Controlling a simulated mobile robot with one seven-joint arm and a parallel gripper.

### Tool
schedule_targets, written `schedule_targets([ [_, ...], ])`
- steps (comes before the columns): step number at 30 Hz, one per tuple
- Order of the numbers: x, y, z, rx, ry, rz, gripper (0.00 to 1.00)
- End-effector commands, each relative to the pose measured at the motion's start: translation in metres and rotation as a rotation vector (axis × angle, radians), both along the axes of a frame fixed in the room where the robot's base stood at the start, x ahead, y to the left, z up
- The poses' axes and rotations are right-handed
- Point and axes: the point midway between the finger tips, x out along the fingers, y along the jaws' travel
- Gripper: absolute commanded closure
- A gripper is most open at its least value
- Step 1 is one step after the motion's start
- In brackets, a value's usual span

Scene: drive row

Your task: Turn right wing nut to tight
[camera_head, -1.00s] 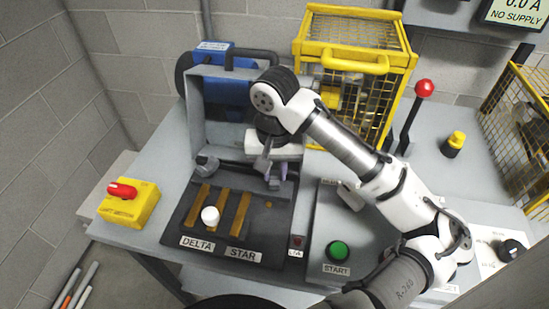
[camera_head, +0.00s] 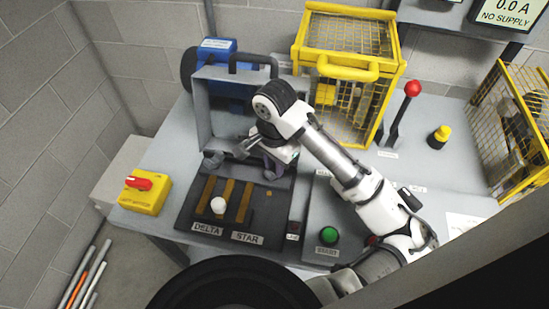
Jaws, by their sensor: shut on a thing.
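My gripper (camera_head: 256,153) is over the back right of the dark terminal board (camera_head: 188,220), inside the opened grey box. It is shut on the right wing nut, which is mostly hidden by the fingers and the arm. The left wing nut (camera_head: 213,158), grey, sits at the back left of the board, apart from my gripper. I cannot tell how tight the right wing nut sits.
A white knob (camera_head: 218,205) stands on brass strips marked DELTA and STAR. A yellow switch box (camera_head: 146,191) is at the left, a green START button (camera_head: 328,235) at the right. A yellow cage (camera_head: 345,75) and red-knobbed lever (camera_head: 412,89) stand behind.

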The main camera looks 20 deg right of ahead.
Motion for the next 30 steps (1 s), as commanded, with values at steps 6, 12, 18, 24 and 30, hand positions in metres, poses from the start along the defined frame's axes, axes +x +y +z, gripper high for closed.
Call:
schedule_targets([
  [6, 0.0001, 0.0002, 0.0005, 0.000, -0.001, -0.028, 1.00],
  [12, 0.0002, 0.0001, 0.0000, 0.001, -0.002, -0.031, 1.00],
  [18, 0.0003, 0.0001, 0.0001, 0.001, -0.002, -0.030, 0.73],
  [24, 0.0002, 0.0001, 0.0000, 0.000, -0.001, -0.029, 0.56],
  [30, 0.0001, 0.0000, 0.0004, 0.000, 0.000, -0.028, 0.56],
])
